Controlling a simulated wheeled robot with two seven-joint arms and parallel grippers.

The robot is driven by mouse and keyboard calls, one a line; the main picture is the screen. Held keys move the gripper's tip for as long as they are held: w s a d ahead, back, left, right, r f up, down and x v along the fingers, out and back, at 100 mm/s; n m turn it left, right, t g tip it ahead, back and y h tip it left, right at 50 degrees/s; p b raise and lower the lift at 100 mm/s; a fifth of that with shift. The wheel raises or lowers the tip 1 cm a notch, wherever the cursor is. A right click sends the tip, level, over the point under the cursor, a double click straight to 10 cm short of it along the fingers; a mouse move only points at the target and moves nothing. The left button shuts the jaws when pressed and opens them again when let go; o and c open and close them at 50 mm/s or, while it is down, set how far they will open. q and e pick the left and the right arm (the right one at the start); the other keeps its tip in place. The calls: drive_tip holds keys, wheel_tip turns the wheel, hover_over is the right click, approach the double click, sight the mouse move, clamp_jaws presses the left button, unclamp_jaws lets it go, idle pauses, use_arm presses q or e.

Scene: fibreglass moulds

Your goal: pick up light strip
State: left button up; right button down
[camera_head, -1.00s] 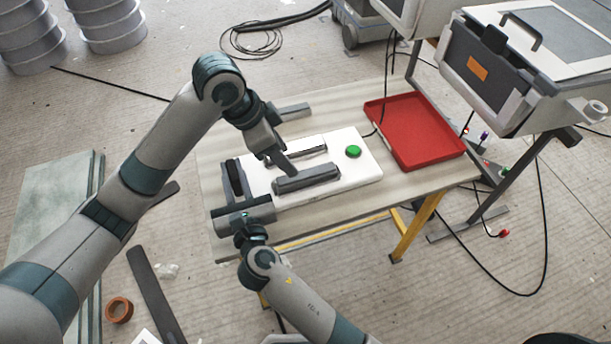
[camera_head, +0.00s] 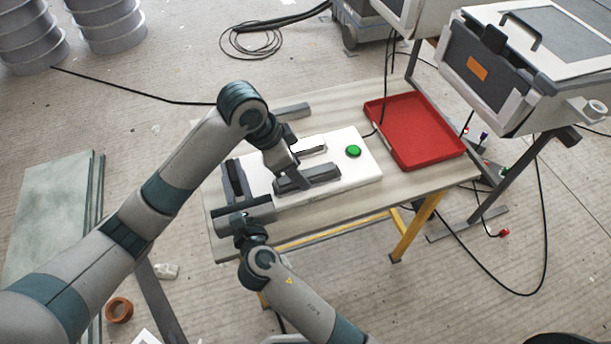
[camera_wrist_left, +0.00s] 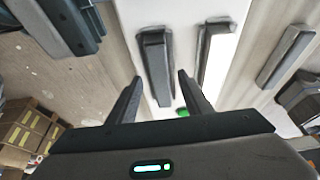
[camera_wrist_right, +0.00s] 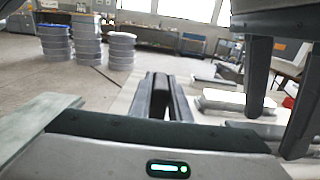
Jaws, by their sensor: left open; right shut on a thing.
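A bright white strip (camera_head: 309,145) lies in a dark grey holder on the white board (camera_head: 360,175); it also shows in the left wrist view (camera_wrist_left: 219,58). I take it for the light strip. A grey bar (camera_head: 318,175) lies on the board nearer to me, in the left wrist view too (camera_wrist_left: 155,62).
A green button (camera_head: 353,151) is on the board's right. A red tray (camera_head: 440,155) lies at the table's right. Another grey bar (camera_head: 293,112) lies at the back. A large machine (camera_head: 500,85) stands beyond the tray. Bare tabletop (camera_head: 355,100) lies behind the board.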

use_arm(q)
drive_tip(key=shift+d+f, duration=0.2)
drive_tip(key=shift+f, duration=0.3)
clamp_jaws()
drive_tip(key=shift+r, duration=0.1)
wheel_tip(320, 180, up, 10)
idle(0.7)
